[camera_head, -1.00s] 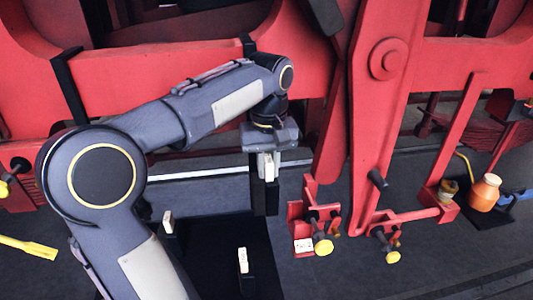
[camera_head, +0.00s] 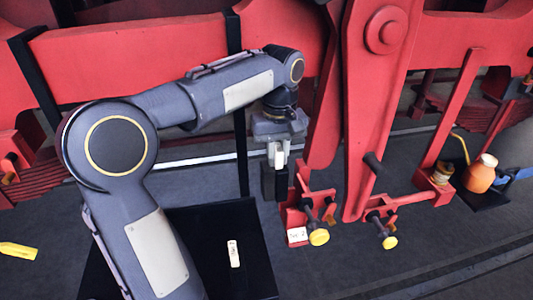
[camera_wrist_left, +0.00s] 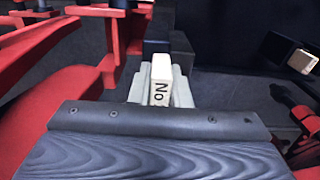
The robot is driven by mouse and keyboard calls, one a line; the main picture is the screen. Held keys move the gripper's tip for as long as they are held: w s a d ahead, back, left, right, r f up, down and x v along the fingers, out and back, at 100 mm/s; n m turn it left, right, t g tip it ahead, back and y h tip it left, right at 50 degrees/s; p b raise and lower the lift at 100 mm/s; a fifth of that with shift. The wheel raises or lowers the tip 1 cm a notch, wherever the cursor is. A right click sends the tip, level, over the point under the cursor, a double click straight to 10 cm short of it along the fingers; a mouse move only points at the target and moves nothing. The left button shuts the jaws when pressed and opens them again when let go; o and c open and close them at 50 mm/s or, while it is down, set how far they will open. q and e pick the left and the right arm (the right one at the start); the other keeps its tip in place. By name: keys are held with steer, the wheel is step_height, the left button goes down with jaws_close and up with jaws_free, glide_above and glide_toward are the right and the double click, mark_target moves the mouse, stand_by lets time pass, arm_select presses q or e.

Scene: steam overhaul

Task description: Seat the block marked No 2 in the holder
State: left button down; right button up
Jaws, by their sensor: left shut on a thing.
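My left gripper (camera_head: 277,152) is shut on a block with a cream tab (camera_wrist_left: 160,80) and a black body (camera_head: 274,182). The tab reads "No" in the left wrist view; its number is hidden. The block hangs upright, just left of the upper part of the red holder (camera_head: 291,217) in the head view; I cannot tell whether they touch. The holder carries a white card (camera_head: 297,235) that seems to read "No 2", and a yellow-knobbed screw (camera_head: 319,237). My right gripper is not in view.
A black tray (camera_head: 255,235) on the floor bears another cream-tabbed block (camera_head: 234,253). A second yellow-knobbed screw (camera_head: 388,242) is right of the holder. A large red lever (camera_head: 368,110) rises close by. An orange jug (camera_head: 481,174) stands far right.

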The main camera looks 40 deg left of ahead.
arm_select(q)
steer(key=w+d, duration=0.1)
steer(key=w+d+f, duration=0.1)
steer(key=w, duration=0.1)
steer(key=shift+w+d+f, duration=0.1)
steer(key=shift+d+f, duration=0.25)
steer(key=shift+d, duration=0.05)
steer(key=shift+f, duration=0.1)
stand_by(0.7)
steer(key=shift+f, duration=0.15)
step_height(320, 180, down, 8)
steer(key=b, duration=0.6)
steer(key=shift+f, duration=0.2)
steer(key=c, duration=1.3)
jaws_free()
steer(key=shift+r, duration=0.1)
